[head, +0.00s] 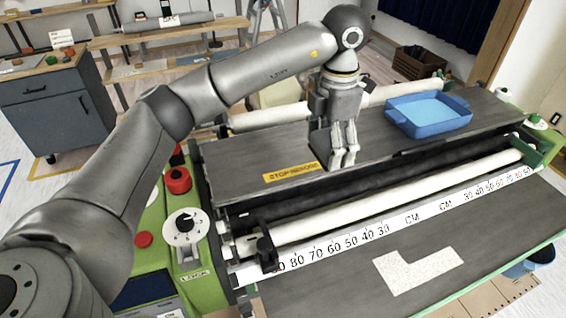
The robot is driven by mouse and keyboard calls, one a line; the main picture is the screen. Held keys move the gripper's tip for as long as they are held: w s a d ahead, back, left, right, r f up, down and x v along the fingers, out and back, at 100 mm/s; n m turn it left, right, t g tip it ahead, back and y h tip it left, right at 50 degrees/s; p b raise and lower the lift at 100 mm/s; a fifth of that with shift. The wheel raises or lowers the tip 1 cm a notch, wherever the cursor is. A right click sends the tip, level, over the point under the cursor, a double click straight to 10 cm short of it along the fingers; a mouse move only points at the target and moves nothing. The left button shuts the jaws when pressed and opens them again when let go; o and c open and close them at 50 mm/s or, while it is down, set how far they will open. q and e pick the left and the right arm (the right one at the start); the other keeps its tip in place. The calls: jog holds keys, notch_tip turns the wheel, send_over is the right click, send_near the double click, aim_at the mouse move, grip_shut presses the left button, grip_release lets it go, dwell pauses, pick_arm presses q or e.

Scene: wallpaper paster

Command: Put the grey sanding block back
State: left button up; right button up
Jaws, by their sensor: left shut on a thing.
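My left gripper (344,158) reaches in from the left and points down over the dark top board of the wallpaper paster (260,160). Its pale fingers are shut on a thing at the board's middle. A grey block-like shape (319,143) shows just left of the fingers and looks like the grey sanding block. It blends with the grey of the gripper, and the fingers hide part of it. I cannot tell whether it touches the board. My right gripper is not in view.
A blue tray (428,128) stands on the board to the right of the gripper. A yellow label (292,172) lies to its left. In front are a white roller (390,203) and a ruler strip (400,221). A grey cabinet (55,108) and wooden shelves (165,35) stand behind.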

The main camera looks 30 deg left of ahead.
pick_arm(q)
jog(key=w+a+f+p, duration=0.3)
jog(key=a+f, duration=0.1)
jog(key=a, duration=0.5)
jog(key=p, duration=0.2)
send_over(284, 165)
jog(key=d, duration=0.1)
jog(key=f, duration=0.4)
jog(key=shift+s+f, duration=0.2)
jog(key=shift+f, duration=0.15)
jog(key=shift+a+f, duration=0.2)
jog(key=f+p, duration=0.1)
jog(key=f, duration=0.1)
jog(key=shift+w+a+f+p, duration=0.1)
jog(key=shift+a+f+p, duration=0.2)
jog(key=shift+f+p, duration=0.05)
jog(key=shift+f, duration=0.4)
jog(key=shift+f+b, duration=0.25)
jog(key=shift+b, duration=0.05)
jog(key=o, duration=1)
jog(key=shift+o, duration=0.2)
